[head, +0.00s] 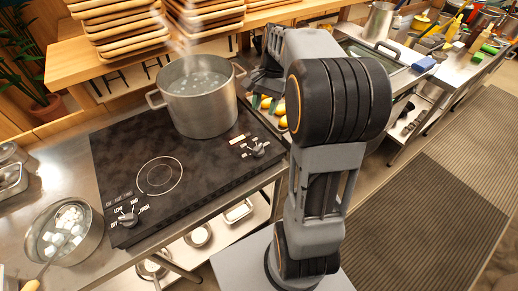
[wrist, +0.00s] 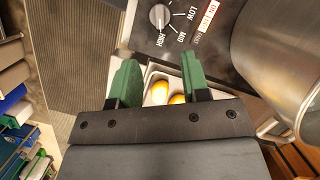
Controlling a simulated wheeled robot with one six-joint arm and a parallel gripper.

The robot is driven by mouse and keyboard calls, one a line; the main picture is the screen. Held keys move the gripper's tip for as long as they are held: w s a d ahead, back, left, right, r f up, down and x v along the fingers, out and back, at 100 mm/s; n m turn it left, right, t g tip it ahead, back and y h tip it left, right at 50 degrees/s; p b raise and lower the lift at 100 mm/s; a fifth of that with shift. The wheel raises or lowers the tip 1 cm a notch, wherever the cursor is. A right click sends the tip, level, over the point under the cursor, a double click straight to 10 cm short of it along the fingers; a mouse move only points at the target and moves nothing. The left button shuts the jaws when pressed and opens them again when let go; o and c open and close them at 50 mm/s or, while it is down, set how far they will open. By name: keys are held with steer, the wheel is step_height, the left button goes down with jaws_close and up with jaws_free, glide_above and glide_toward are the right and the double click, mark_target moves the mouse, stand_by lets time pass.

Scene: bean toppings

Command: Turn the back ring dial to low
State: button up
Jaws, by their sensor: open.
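The back ring dial (head: 257,150) is a grey knob on the right side of the black cooktop (head: 215,165), in front of the steaming pot. In the wrist view the dial (wrist: 159,16) is at the top, with HIGH, MID and LOW printed around it; its pale pointer mark seems to face HIGH. My gripper (wrist: 158,76) is open and empty, its two green fingers apart and short of the dial in the picture. In the head view my arm hides much of the gripper. The pot (head: 203,100) of bubbling water sits on the back ring.
A second dial (head: 129,218) is at the cooktop's front left corner. A pan (head: 65,232) of white cubes stands to its left. A tray with yellow items (wrist: 160,92) lies beyond my fingers. Stacked wooden trays (head: 115,25) stand behind the pot.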

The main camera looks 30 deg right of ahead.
mark_target(259, 147)
steer(key=shift+m+g+y, duration=0.4)
steer(key=shift+m, duration=0.4)
steer(key=x, duration=0.5)
steer(key=w+d+x, duration=0.1)
steer(key=x, duration=0.4)
steer(key=d+f+x, duration=0.1)
steer(key=x, duration=0.3)
steer(key=shift+w+d+f, duration=0.1)
steer(key=shift+w+f, duration=0.1)
steer(key=shift+f, duration=0.25)
jaws_close()
